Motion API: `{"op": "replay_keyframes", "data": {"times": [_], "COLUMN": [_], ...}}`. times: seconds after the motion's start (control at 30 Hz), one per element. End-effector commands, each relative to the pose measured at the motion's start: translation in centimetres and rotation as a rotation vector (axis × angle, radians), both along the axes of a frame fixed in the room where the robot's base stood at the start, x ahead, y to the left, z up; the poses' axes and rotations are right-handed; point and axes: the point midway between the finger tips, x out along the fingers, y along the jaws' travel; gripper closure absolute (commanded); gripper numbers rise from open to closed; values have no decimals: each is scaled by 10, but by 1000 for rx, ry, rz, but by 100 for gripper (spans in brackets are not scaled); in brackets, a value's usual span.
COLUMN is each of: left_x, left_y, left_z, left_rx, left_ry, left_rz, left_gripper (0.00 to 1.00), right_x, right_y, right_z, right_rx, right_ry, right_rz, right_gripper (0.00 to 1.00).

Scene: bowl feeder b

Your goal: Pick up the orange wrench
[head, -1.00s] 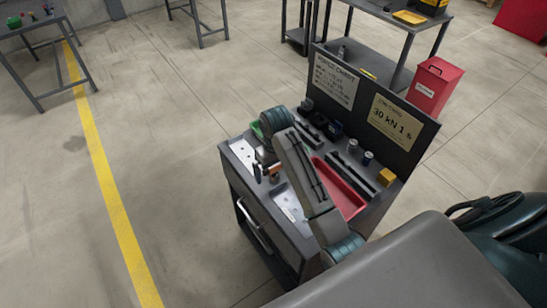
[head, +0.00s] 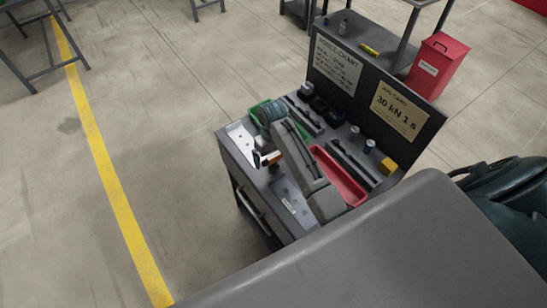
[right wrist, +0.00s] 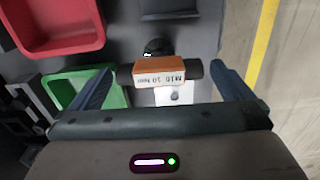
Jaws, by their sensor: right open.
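The orange wrench (right wrist: 160,76) shows in the right wrist view as an orange block with a white label reading "M10 10 Nm" and dark ends. In the head view its small orange part (head: 271,160) is partly hidden by my right arm, above the left part of the cart top. My right gripper (right wrist: 166,88) is open, with one finger on each side of the wrench. I cannot tell whether either finger touches it. In the head view my right gripper (head: 264,158) is small and partly hidden by its own arm. My left gripper is not in view.
The cart top (head: 287,190) also carries a red tray (head: 342,178), a green bin (right wrist: 113,95), dark racks, small cans and a yellow block (head: 389,166). A dark back panel (head: 370,95) with signs stands behind. A red bin (head: 437,68) is beyond it.

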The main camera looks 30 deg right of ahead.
Motion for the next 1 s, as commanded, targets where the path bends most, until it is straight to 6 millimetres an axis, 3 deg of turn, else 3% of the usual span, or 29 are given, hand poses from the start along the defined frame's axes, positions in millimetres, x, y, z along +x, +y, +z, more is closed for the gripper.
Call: {"op": "replay_keyframes", "data": {"times": [0.03, 0.17, 0.5, 0.8, 1.0], "left_x": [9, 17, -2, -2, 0], "left_y": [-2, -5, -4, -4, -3], "left_z": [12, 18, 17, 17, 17], "left_rx": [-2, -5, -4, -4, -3], "left_ry": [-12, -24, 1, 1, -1], "left_rz": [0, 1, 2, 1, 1], "left_gripper": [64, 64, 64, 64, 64], "right_x": [-3, -2, -2, -1, -1], "right_y": [-1, -1, -1, -1, -1], "right_z": [-3, -23, -34, -33, -33], "right_rx": [0, 1, 0, 0, 0], "right_ry": [7, 4, 0, -1, -1], "right_rz": [0, 0, 0, 0, 0], "right_gripper": [0, 0, 0, 55, 55]}}
